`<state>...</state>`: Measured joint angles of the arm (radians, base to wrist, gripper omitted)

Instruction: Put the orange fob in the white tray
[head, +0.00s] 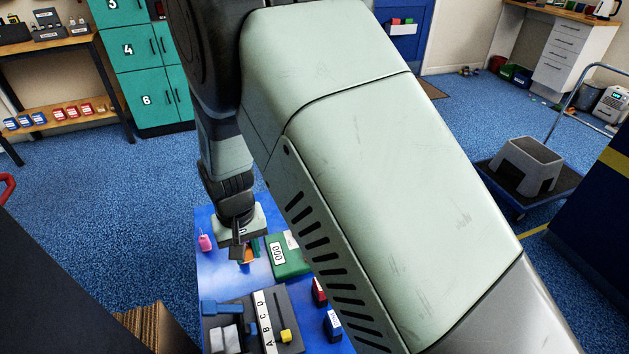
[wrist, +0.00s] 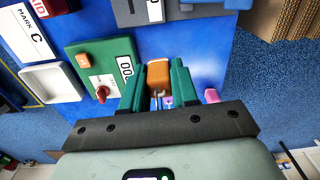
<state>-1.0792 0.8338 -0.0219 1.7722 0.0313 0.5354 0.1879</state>
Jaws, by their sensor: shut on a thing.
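The orange fob (wrist: 158,75) is between the two green fingers of my gripper (wrist: 157,92) in the wrist view, and the fingers are shut on it. In the head view my gripper (head: 246,256) is low over the blue table top, with a bit of orange between its fingers; I cannot tell whether the fob touches the table. The white tray (wrist: 52,82) lies left of the green panel in the wrist view, and its visible floor is bare. I cannot make out the tray in the head view, where my arm covers much of the table.
A green panel (wrist: 105,72) with a red knob and counter stands between my gripper and the tray. A pink object (head: 205,242) lies left of my gripper. A grey lettered block (head: 268,318) and red and blue blocks (head: 333,324) stand nearer the front.

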